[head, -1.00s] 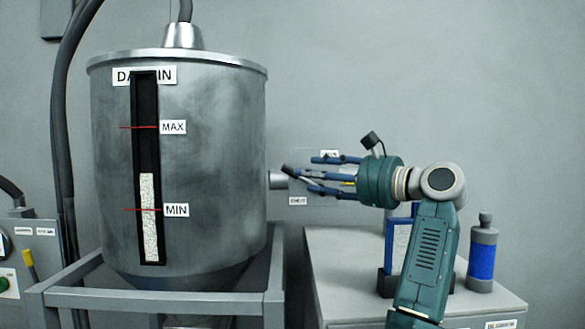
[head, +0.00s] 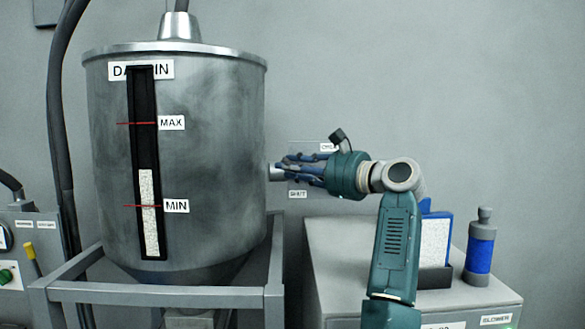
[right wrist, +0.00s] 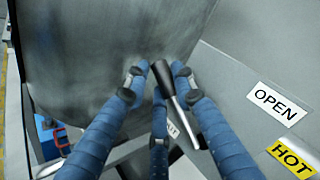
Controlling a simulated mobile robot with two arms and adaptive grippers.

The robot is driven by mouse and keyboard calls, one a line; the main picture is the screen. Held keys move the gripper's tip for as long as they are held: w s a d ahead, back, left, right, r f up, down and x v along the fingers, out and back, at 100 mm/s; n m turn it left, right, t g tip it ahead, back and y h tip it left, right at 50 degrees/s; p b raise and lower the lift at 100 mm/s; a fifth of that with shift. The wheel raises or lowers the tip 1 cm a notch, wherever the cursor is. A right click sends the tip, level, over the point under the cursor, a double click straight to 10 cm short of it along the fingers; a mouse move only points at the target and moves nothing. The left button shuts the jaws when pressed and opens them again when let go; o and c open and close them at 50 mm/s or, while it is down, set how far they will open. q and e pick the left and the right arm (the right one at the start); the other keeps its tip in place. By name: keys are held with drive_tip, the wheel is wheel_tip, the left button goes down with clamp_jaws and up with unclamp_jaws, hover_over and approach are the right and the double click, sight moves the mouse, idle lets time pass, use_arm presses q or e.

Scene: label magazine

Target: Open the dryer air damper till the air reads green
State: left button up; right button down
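The damper lever (right wrist: 181,112), a metal rod with a black grip, shows between my right gripper's fingers in the right wrist view. My right gripper (right wrist: 160,78) has blue fingers on both sides of the black grip and one below it. The fingers are partly drawn in; whether they press on the grip cannot be told. In the head view, my right gripper (head: 283,168) is just right of the metal hopper (head: 215,150), in front of a plate with an OPEN label (head: 327,147) above and a SHUT label (head: 298,194) below. My left gripper is out of view. No green air reading can be made out.
A yellow HOT label (right wrist: 292,158) is near the lever. The hopper stands in a grey frame (head: 160,292). A grey cabinet (head: 335,255) on the right carries a blue-banded cylinder (head: 480,255) and a blue-framed panel (head: 435,240). A control panel (head: 20,225) is at the left edge.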

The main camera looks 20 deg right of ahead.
drive_tip(key=d+r+m+t+b, duration=0.1)
drive_tip(key=r+m+t+y+b, duration=0.1)
drive_tip(key=m, duration=0.1)
drive_tip(key=shift+s+d+r+t, duration=0.1)
drive_tip(key=shift+s+d+t, duration=0.2)
drive_tip(key=shift+d+t, duration=0.1)
drive_tip(key=c, duration=1.4)
unclamp_jaws()
wheel_tip(320, 180, up, 10)
